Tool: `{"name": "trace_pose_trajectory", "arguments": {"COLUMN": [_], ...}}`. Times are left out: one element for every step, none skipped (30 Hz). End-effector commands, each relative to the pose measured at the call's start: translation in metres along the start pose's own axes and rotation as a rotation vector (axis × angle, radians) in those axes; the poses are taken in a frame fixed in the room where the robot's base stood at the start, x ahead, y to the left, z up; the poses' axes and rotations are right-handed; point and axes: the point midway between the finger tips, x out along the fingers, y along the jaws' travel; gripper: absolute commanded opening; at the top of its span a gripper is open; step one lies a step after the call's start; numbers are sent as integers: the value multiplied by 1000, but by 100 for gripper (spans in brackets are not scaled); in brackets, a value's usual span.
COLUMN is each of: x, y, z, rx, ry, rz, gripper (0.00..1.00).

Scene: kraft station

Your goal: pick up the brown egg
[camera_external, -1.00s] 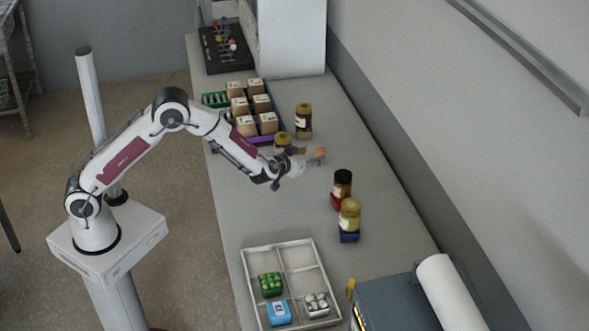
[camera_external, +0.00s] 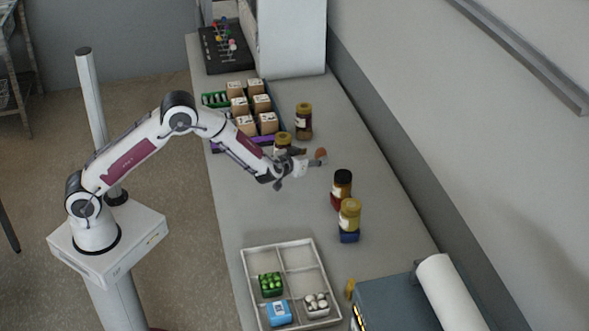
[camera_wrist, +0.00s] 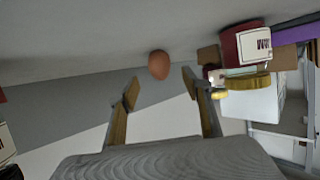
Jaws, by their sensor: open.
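The brown egg (camera_external: 321,154) is a small reddish-brown oval in the middle of the bench in the external view. In the wrist view the brown egg (camera_wrist: 158,65) lies just beyond the fingertips, roughly centred between them. My gripper (camera_external: 315,157) is beside it, low and reaching to the right. In the wrist view my gripper (camera_wrist: 162,95) is open, with one finger on each side and nothing between them. A part of a finger overlaps the egg's lower edge in the external view, so whether they touch cannot be told.
A jar (camera_external: 283,143) stands just behind my gripper, and another jar (camera_external: 304,120) farther back. Two more jars (camera_external: 342,185) (camera_external: 349,215) stand to the front right. A divided tray (camera_external: 247,275) is at the front. Cartons fill a crate at the back left.

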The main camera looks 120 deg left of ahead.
Motion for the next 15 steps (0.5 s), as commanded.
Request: {"name": "trace_pose_trajectory", "arguments": {"x": [1, 1, 1, 1, 1, 1, 1, 1, 1, 1, 2, 3, 4, 5, 8], "y": [0, 0, 0, 0, 0, 0, 0, 0, 0, 0, 0, 0, 0, 0, 0], "z": [0, 0, 0, 0, 0, 0, 0, 0, 0, 0, 0, 0, 0, 0, 0], "rx": [0, 0, 0, 0, 0, 0, 0, 0, 0, 0, 0, -1, -1, -1, -1], "ry": [0, 0, 0, 0, 0, 0, 0, 0, 0, 0, 0, 0, 0, 0, 0], "rz": [0, 0, 0, 0, 0, 0, 0, 0, 0, 0, 0, 0, 0, 0, 0], "gripper": [49, 49, 49, 49, 49, 49, 49, 49, 49, 49, 49, 49, 49, 49, 49]}}
